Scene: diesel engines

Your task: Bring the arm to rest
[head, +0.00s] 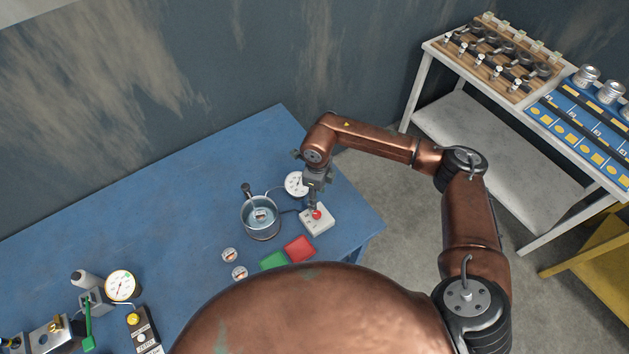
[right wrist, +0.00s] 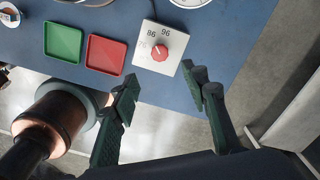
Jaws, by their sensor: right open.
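My right arm (head: 470,220) reaches in from the right over the blue table (head: 180,180). In the right wrist view my right gripper (right wrist: 166,88) is open, its two dark green fingers apart with nothing between them. A white box with a red knob (right wrist: 160,53), marked 86 and 96, lies beyond the fingertips; it also shows in the head view (head: 318,220), just below the gripper. Whether the gripper touches the box cannot be told from the head view, but the wrist view shows the fingers apart from the knob. My left gripper is not in view.
A metal pot (head: 260,218) and a round white dial (head: 296,184) stand close to the gripper. Red (head: 299,248) and green (head: 273,261) trays lie in front. A gauge (head: 120,285) stands at left. A shelf rack (head: 510,130) stands at right, across open floor.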

